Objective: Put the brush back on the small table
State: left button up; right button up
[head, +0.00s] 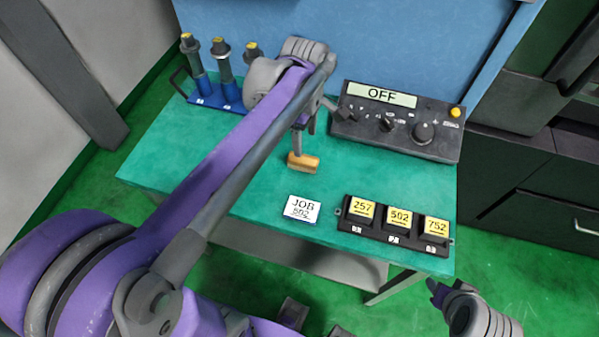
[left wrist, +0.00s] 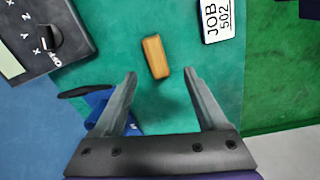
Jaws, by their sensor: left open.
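The brush (head: 304,162) shows as a small wooden block on the green top of the small table (head: 160,165). In the left wrist view the brush (left wrist: 155,57) lies just beyond the fingertips, roughly between their lines. My left gripper (head: 304,140) is above the table by the brush, and its open fingers (left wrist: 159,74) show nothing between them. In the head view one finger overlaps the brush's back edge, and I cannot tell whether they touch. My right gripper (head: 438,290) is at the lower right, away from the table; its jaw state is unclear.
A control box (head: 395,122) reading OFF stands at the table's back right. A blue rack (head: 205,100) with several electrodes is at the back left, partly behind my arm. A JOB 502 card (head: 301,209) and a black tray (head: 385,242) with three yellow tags lie at the front.

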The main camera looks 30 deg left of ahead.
pick_arm(q)
jog(key=s+d+f+m+t, duration=0.1)
jog(key=s+d+f+m, duration=0.1)
jog(key=s+m, duration=0.2)
jog(key=s+d+f+m+t, duration=0.2)
jog(key=s+m, duration=0.3)
jog(key=m, duration=0.3)
jog(key=s+d+f+m+t, duration=0.1)
jog(key=s+f+m, duration=0.3)
jog(key=s+m, duration=0.1)
jog(key=shift+d+f+m+t, duration=0.2)
jog(key=shift+d+m+t, duration=0.2)
jog(key=shift+m, duration=0.3)
